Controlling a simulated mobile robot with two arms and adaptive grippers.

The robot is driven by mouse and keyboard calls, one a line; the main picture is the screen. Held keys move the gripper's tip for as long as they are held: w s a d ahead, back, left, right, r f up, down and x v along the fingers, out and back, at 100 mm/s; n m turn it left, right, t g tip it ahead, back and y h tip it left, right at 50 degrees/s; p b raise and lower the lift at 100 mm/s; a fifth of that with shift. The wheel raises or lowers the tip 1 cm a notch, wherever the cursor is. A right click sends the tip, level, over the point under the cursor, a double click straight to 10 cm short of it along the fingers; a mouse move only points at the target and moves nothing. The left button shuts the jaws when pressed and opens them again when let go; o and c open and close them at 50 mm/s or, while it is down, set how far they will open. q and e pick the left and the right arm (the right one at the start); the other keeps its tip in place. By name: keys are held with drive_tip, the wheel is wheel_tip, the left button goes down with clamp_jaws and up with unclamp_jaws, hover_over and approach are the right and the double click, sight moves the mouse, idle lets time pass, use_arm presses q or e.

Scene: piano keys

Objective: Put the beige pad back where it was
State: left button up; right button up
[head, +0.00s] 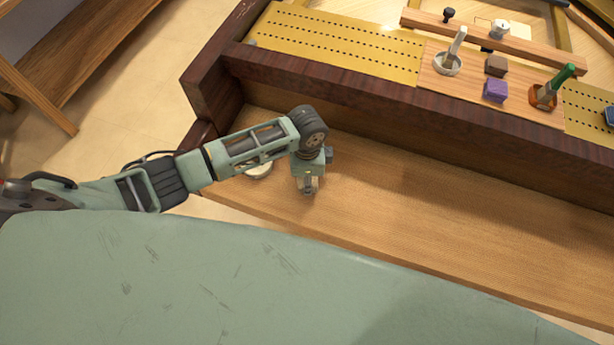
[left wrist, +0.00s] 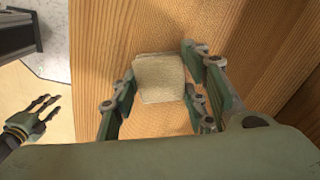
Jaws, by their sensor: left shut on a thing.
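The beige pad (left wrist: 158,77) is a small block with rounded corners, held between the fingers of my left gripper (left wrist: 156,98) in the left wrist view. The gripper is shut on it, above the wooden shelf (head: 420,210). In the head view my left gripper (head: 308,188) points down over the left part of this shelf, and the pad is mostly hidden by the fingers. My right gripper (left wrist: 42,108) shows only at the left of the left wrist view, over the floor, with its fingers apart and nothing between them.
A pale round dish (head: 258,172) sits partly behind my left arm. The shelf to the right is clear.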

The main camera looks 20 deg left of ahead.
use_arm(q)
drive_tip(key=shift+f, duration=0.2)
drive_tip(key=o, duration=1.1)
drive_tip(key=shift+r, duration=0.1)
wheel_tip(320, 180, up, 12)
drive_tip(key=shift+r, duration=0.15)
